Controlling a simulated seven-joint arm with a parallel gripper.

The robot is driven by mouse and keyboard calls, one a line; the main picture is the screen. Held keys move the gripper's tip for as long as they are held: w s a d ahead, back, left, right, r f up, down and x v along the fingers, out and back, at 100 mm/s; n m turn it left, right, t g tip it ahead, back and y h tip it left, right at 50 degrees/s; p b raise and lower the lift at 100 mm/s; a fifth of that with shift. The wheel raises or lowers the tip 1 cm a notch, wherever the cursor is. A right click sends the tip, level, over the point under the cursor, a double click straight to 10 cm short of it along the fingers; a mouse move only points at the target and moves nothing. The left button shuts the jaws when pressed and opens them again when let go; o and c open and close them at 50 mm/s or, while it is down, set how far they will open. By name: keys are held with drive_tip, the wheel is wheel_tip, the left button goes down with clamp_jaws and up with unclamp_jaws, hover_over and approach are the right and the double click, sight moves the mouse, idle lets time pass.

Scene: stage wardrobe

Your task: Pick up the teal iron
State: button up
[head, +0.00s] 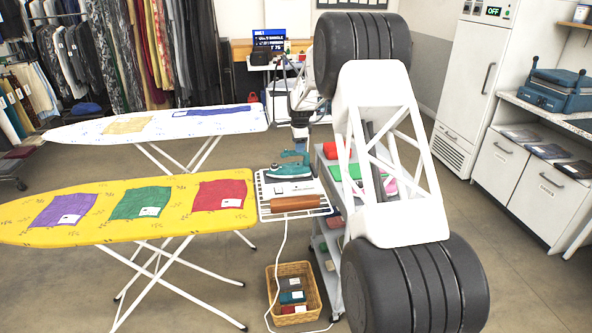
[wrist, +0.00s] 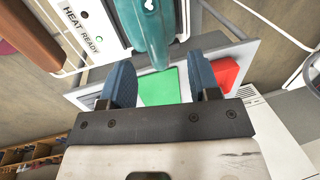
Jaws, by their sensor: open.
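The teal iron (head: 291,170) stands on a white rest (head: 322,209) at the right end of the yellow ironing board. In the wrist view part of the iron (wrist: 143,28) shows at the top middle, ahead of my fingers. My gripper (head: 300,144) is just above the iron in the head view, small and partly hard to make out. In the wrist view my gripper (wrist: 161,80) is open, its two blue finger pads apart with nothing held between them. The end of the iron reaches toward the gap; I cannot tell the exact height between them.
A brown roll (head: 295,203) lies on the rest in front of the iron. A grey cart with a green cloth (wrist: 160,86) and a red cloth (wrist: 225,75) stands right of it. The yellow board (head: 100,230) is at left; a wicker basket (head: 313,302) is on the floor.

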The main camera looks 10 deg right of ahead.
drive_tip(key=shift+f, duration=0.15)
drive_tip(key=shift+w+f, duration=0.15)
drive_tip(key=shift+f, duration=1.1)
drive_tip(key=shift+w+f, duration=0.15)
drive_tip(key=shift+f, duration=1.05)
drive_tip(key=shift+c, duration=0.4)
clamp_jaws()
